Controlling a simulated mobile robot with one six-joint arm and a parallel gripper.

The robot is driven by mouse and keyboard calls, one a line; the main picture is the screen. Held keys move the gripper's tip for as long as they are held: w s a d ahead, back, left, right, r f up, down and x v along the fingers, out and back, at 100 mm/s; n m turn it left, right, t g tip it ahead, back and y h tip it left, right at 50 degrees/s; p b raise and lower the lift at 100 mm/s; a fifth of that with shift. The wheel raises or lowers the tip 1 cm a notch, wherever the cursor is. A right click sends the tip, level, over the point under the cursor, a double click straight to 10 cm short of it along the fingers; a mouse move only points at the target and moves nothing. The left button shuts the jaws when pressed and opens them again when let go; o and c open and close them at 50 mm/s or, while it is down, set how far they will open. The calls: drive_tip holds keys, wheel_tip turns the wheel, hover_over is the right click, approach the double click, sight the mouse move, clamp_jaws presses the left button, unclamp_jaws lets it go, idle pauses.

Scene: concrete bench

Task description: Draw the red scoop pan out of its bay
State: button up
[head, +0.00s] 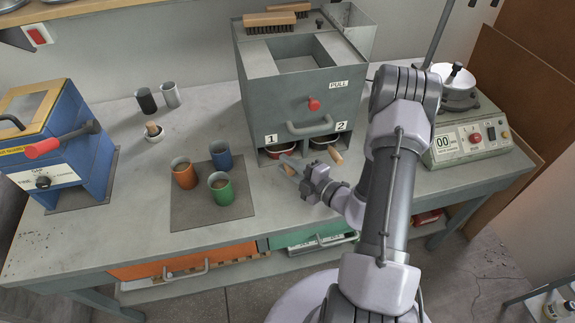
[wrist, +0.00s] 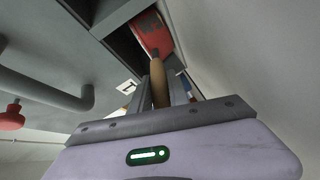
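The red scoop pan (wrist: 152,35) sits in bay 1 at the lower left of the grey cabinet; its red rim (head: 278,150) also shows in the head view. Its wooden handle (wrist: 160,88) points out towards my wrist camera. My gripper (head: 288,163) is in front of bay 1. In the wrist view my gripper (wrist: 164,85) has one finger on each side of the handle. I cannot tell whether the fingers press on it. In the head view the fingers hide most of this handle.
A second pan with a wooden handle (head: 335,154) sits in bay 2, close to my gripper's right. A grey pull bar (head: 310,128) and red knob (head: 313,104) are above the bays. Orange (head: 184,174), blue (head: 221,155) and green (head: 221,189) cups stand on a dark mat to the left.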

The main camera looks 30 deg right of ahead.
clamp_jaws()
drive_tip(key=shift+s, duration=0.15)
idle(1.1)
